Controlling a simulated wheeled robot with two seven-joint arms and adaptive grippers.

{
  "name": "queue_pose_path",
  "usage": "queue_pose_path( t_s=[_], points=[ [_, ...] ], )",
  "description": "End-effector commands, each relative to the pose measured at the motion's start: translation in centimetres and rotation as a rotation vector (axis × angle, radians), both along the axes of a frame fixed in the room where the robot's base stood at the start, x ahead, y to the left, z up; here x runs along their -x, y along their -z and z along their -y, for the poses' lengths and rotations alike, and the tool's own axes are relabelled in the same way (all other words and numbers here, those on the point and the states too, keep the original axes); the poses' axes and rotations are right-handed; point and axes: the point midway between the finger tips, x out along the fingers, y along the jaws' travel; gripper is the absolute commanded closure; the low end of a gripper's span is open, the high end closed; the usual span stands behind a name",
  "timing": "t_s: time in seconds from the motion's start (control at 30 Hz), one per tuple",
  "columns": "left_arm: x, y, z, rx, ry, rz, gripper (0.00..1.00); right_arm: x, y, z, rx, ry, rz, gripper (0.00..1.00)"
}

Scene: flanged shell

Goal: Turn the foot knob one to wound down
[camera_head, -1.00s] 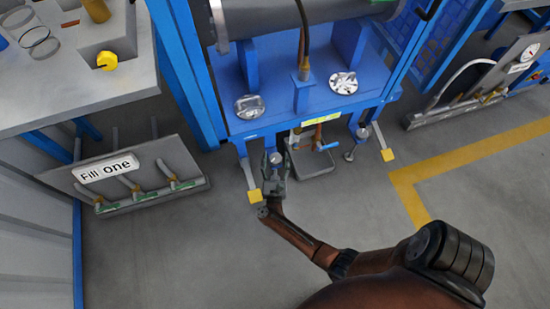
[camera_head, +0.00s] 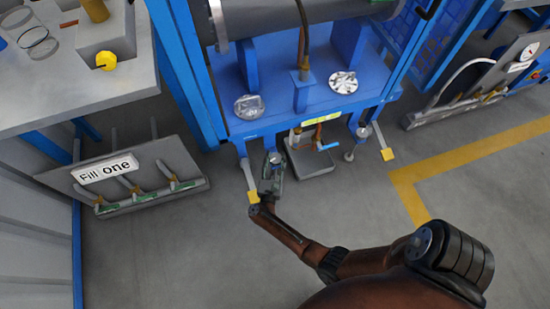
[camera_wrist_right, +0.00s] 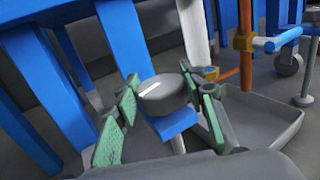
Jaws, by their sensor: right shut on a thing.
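The foot knob (camera_head: 276,159) is a round grey knob under the front left edge of the blue frame. In the right wrist view the knob (camera_wrist_right: 162,90) sits between green finger pads, with a white mark on its top. My right gripper (camera_head: 272,172) reaches it from the front and is shut on it; in the wrist view the gripper (camera_wrist_right: 163,108) has a pad on either side of the knob. A second, similar foot knob (camera_head: 363,133) stands at the right side of the frame. My left gripper is not in view.
A grey drip tray (camera_head: 310,162) with a blue-handled valve (camera_head: 328,146) stands just right of the gripper. A yellow-footed leg (camera_head: 253,196) is close on its left. The "Fill one" panel (camera_head: 110,168) is at left. The floor in front is clear.

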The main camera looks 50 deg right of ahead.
Motion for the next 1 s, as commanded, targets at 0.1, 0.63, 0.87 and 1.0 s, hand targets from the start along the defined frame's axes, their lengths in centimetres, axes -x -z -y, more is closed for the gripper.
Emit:
queue_pose_path(
  t_s=[0.1, 0.63, 0.87, 1.0],
  points=[
    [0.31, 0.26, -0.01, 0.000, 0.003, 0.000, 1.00, -0.27, 0.06, -0.09, -0.004, 0.097, -0.001, 0.86],
    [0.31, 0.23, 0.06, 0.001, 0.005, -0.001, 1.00, -0.01, 0.13, 0.01, -0.003, 0.325, -0.003, 0.86],
    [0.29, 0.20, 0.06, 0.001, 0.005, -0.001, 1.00, 0.08, 0.14, -0.02, -0.003, 0.329, -0.003, 0.86],
    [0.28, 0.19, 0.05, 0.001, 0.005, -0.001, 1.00, 0.08, 0.13, -0.04, -0.003, 0.329, -0.003, 0.59]
  ],
)
